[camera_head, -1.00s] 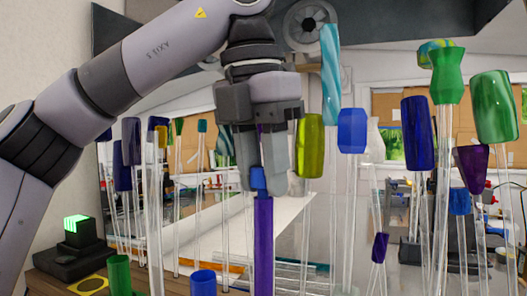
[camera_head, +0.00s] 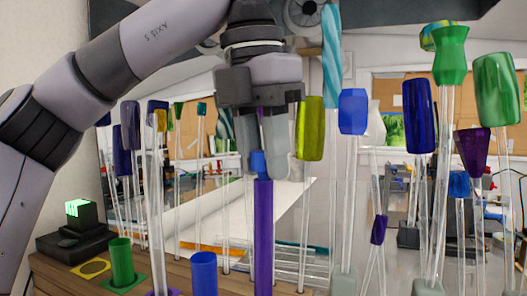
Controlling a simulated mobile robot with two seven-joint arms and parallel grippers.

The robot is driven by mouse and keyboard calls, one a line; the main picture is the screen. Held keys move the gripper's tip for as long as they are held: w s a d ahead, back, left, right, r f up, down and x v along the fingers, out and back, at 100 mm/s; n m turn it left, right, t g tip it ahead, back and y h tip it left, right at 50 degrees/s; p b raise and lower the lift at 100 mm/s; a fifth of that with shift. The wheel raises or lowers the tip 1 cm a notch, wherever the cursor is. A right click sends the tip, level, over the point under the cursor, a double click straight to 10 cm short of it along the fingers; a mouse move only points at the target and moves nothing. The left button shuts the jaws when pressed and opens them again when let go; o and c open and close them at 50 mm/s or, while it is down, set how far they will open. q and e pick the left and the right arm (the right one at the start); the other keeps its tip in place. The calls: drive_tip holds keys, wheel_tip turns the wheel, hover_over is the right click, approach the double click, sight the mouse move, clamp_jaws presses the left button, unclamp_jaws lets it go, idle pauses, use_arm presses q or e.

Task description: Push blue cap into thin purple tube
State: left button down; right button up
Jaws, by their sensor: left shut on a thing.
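The thin purple tube (camera_head: 263,235) stands upright in the lower middle of the head view. The small blue cap (camera_head: 258,162) sits at its top mouth, with its upper part showing above the rim. How deep its lower part goes cannot be seen. My left gripper (camera_head: 263,163) points straight down over the tube. Its grey fingers are shut on the blue cap, one on each side. The fingertips end close to the tube's rim. My right gripper is not in view.
A lime rod head (camera_head: 310,128) and a blue rod head (camera_head: 352,111) stand close right of my left gripper. Several glass rods crowd both sides. A green tube (camera_head: 121,262) and a wider blue tube (camera_head: 203,274) stand in front on the left.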

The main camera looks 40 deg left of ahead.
sight(256, 152)
use_arm(q)
drive_tip(key=shift+f+b, duration=0.5)
drive_tip(key=shift+f, duration=0.1)
idle(0.3)
drive_tip(key=c, duration=1.1)
unclamp_jaws()
drive_tip(key=shift+r, duration=0.15)
drive_tip(key=shift+s+r+p, duration=0.2)
drive_tip(key=shift+r+p, duration=0.35)
drive_tip(key=shift+r, duration=0.75)
drive_tip(key=shift+s+r, duration=0.25)
drive_tip(key=shift+r, duration=1.5)
drive_tip(key=shift+s+r, duration=0.2)
drive_tip(key=shift+r, duration=1.55)
drive_tip(key=shift+s+r, duration=0.15)
drive_tip(key=shift+r, duration=0.4)
drive_tip(key=shift+f, duration=0.1)
